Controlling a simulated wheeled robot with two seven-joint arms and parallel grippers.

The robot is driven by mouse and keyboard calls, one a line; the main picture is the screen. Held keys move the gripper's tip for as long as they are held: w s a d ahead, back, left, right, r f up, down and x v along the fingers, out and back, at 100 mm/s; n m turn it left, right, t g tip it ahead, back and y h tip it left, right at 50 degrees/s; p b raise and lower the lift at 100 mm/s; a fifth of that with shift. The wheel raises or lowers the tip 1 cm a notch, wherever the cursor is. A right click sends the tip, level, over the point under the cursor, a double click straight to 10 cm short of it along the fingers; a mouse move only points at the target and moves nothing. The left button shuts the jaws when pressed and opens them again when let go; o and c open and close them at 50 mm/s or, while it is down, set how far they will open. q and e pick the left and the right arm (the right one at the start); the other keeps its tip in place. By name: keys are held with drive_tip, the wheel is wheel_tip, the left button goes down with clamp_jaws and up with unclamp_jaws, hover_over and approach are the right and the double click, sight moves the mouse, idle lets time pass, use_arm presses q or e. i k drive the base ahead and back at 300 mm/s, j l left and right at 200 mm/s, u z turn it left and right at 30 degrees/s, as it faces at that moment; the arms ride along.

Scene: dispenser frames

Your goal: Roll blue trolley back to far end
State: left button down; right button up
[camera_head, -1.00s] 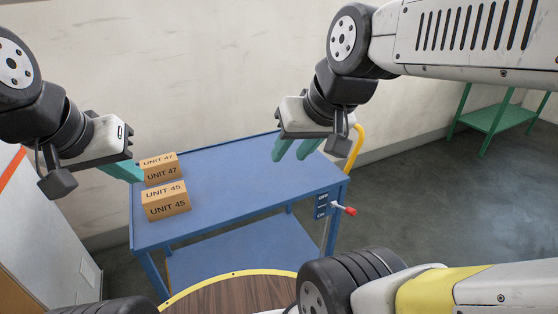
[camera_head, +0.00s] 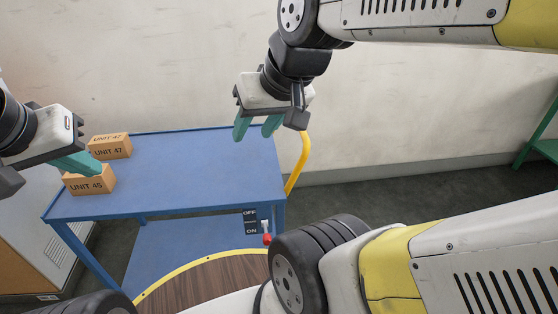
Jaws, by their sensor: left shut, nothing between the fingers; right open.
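The blue trolley (camera_head: 200,165) stands against the pale wall, with a flat top, a lower shelf (camera_head: 165,245) and a yellow handle (camera_head: 302,160) at its right end. A lever with a red knob (camera_head: 267,239) sits beside OFF and ON labels (camera_head: 251,222) on its near right corner; its exact setting is unclear. My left gripper (camera_head: 90,168) is shut and empty, in front of the UNIT 45 box in the picture; contact is unclear. My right gripper (camera_head: 256,132) is open and empty above the trolley's far right part, left of the handle.
Cartons UNIT 47 (camera_head: 110,146) and UNIT 45 (camera_head: 90,182) sit on the trolley's left end. A round wooden top with a yellow rim (camera_head: 205,285) is in front. A grey cabinet (camera_head: 40,245) is at left, a green stand (camera_head: 540,145) at far right. Floor right of the trolley is open.

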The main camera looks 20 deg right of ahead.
sight(200, 170)
drive_tip(key=k+l, duration=0.1)
drive_tip(key=l, duration=0.5)
drive_tip(key=k+l, duration=0.1)
drive_tip(key=l, duration=0.5)
drive_tip(key=k+l, duration=0.1)
drive_tip(key=l, duration=0.5)
drive_tip(key=i+l+u, duration=0.15)
drive_tip(key=i+l, duration=0.3)
drive_tip(key=i, duration=0.15)
